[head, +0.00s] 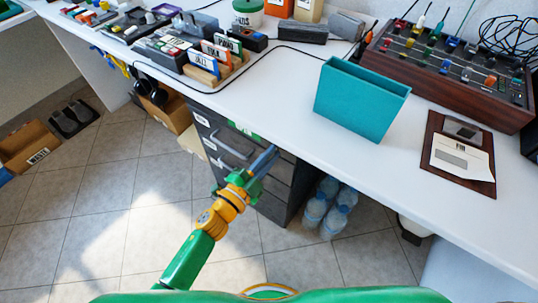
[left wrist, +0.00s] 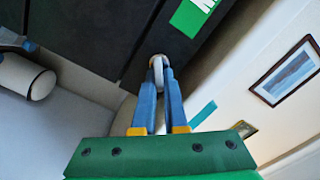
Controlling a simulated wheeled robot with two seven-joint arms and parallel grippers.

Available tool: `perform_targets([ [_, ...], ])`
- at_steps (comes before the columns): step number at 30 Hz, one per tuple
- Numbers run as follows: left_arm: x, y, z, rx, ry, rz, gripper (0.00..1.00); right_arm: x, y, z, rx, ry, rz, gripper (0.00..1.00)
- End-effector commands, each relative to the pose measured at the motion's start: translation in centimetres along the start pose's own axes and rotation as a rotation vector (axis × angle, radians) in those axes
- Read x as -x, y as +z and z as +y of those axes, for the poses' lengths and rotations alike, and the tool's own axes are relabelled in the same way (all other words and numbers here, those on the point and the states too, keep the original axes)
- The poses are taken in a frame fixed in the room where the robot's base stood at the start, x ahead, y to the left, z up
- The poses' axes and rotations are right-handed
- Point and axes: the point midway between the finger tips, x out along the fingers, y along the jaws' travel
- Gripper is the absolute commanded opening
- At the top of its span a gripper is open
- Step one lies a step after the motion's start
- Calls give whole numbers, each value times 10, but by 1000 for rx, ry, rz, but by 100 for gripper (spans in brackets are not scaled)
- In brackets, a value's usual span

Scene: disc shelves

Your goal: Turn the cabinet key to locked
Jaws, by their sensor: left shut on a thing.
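The dark grey drawer cabinet (head: 215,128) stands under the white desk, with a green label (head: 246,130) near the top of its front. My left gripper (head: 268,158) is at the upper right of that front. In the left wrist view its blue fingers (left wrist: 162,78) are shut on the grey cabinet key (left wrist: 158,61), whose rounded end shows between and above the fingertips. The cabinet front (left wrist: 120,30) is close behind the key. In the head view the gripper hides the key. I cannot tell the key's lock position. My right gripper is not in view.
The white desk top (head: 270,75) overhangs the cabinet. Water bottles (head: 328,205) stand on the floor right of the cabinet. A teal box (head: 355,100) stands on the desk. The tiled floor in front is clear.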

Motion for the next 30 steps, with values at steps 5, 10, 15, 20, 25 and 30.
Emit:
perform_targets([
  [5, 0, 1, 3, -166, 0, 1, 0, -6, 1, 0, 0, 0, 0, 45],
  [10, 0, 1, 5, -318, 1, 0, 0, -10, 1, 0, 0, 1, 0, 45],
  [15, 0, 2, 6, -449, 0, 1, 0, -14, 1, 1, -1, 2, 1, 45],
  [20, 0, 2, 7, -548, 1, 0, 0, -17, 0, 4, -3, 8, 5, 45],
  [25, 0, 3, 8, -619, 1, 0, 0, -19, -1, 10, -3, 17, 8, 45],
  [30, 0, 3, 8, -660, 1, 0, 0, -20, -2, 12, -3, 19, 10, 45],
])
